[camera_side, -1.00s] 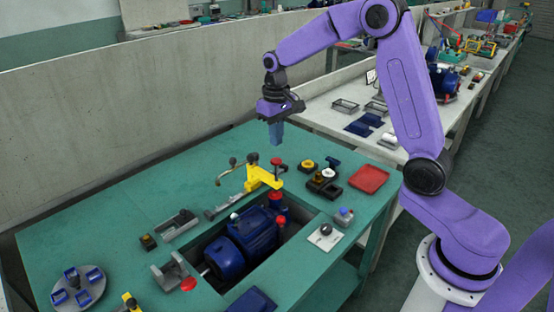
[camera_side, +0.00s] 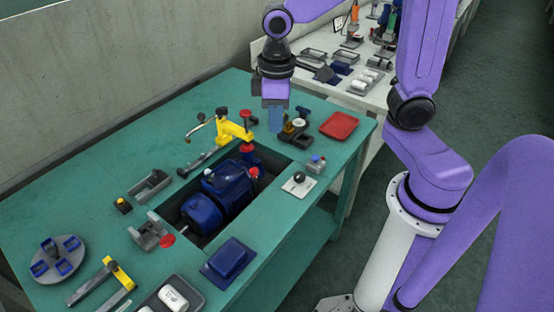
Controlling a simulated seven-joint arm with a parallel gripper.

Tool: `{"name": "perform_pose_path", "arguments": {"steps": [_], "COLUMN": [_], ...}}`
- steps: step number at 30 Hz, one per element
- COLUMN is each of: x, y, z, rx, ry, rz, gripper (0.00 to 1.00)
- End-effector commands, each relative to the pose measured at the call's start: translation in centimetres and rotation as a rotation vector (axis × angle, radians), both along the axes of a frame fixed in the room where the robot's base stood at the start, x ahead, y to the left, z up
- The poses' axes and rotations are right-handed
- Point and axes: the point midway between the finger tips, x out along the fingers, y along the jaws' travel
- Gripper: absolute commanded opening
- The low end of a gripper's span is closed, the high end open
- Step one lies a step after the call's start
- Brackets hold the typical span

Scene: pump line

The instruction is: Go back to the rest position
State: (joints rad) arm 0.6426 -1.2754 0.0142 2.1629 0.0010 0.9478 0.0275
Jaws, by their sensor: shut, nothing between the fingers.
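My gripper (camera_side: 275,130) hangs from my purple arm with its blue fingers pointing down, shut and empty. It is over the far right part of the green bench (camera_side: 90,215). In the picture its fingers are just right of the yellow clamp (camera_side: 233,130) and beside a group of dark parts (camera_side: 297,132), partly hiding them. Its exact height above the bench is hard to tell. The blue pump (camera_side: 222,185) sits in the bench's recess, nearer the viewer than my gripper.
A red tray (camera_side: 339,125) lies at the bench's right corner. A blue tray (camera_side: 229,259), a round grey plate (camera_side: 57,258) with blue cups and another yellow clamp (camera_side: 119,272) lie in front. A white bench (camera_side: 345,97) with parts stands behind. The bench's left side is largely clear.

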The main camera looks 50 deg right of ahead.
Motion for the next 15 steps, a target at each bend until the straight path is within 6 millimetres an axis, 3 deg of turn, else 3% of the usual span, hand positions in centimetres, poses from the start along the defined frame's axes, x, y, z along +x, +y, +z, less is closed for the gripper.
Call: {"name": "perform_pose_path", "arguments": {"steps": [9, 15], "x": [-9.9, -14.3], "y": [-0.6, -1.9], "z": [-0.2, -0.7], "rx": [0.006, 0.009], "ry": [-0.007, -0.009], "rz": [0.29, 0.43], "gripper": [0.0, 0.0]}}
